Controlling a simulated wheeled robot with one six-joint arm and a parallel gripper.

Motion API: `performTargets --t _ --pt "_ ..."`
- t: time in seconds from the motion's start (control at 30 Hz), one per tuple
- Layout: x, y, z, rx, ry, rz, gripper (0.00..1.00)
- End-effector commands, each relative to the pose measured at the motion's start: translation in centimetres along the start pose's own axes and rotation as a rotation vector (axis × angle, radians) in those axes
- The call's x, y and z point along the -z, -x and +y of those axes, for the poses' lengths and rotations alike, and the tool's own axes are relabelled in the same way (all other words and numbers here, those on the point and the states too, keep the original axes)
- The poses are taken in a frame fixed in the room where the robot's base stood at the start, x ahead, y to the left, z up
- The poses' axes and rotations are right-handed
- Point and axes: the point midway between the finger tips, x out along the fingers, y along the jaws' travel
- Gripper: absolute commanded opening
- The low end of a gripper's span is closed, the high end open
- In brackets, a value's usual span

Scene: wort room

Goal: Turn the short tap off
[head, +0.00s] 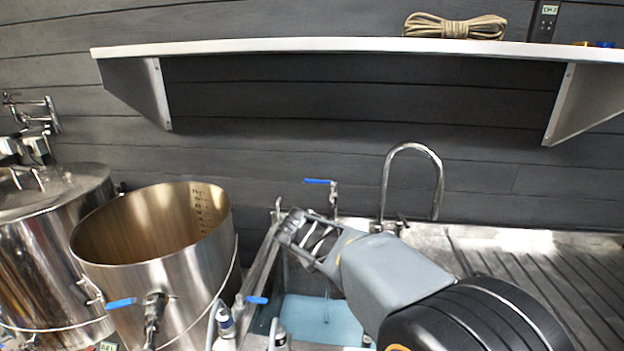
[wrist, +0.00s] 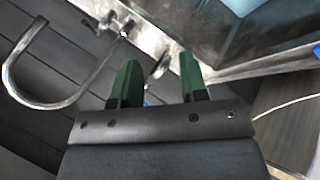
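The short tap (head: 334,199) stands at the back edge of the sink (head: 282,285), its blue lever (head: 318,181) pointing left in the head view. My gripper (head: 303,236) is in front of and below it, over the sink, apart from it. In the wrist view, the green fingers of my gripper (wrist: 159,60) are spread with nothing held. A small metal part, probably the short tap (wrist: 158,70), shows between them, with a bit of blue below. My gripper and arm hide part of the sink. Pale blue water (head: 312,312) lies in it, with a faint streak above.
A tall gooseneck tap (head: 440,185) rises to the right of the short tap. A large open steel pot (head: 165,265) and a lidded one (head: 45,255) stand left. A shelf (head: 330,45) runs overhead. Blue-handled valves (head: 122,303) are in front. A ribbed drainboard (head: 560,270) is clear.

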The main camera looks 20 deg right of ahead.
Motion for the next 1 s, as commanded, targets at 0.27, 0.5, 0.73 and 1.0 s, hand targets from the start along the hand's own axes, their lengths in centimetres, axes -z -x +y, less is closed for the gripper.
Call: performTargets --t 0.27,0.5,0.73,1.0 --pt "14.3 -3.2 2.7 -0.442 0.124 0.191 0.4" --pt "22.2 -4.6 1.5 -0.667 0.191 0.385 0.4" --pt "25.4 -5.1 0.4 -0.753 0.223 0.489 0.4" --pt "27.5 -6.9 2.3 -0.769 0.227 0.506 0.4"
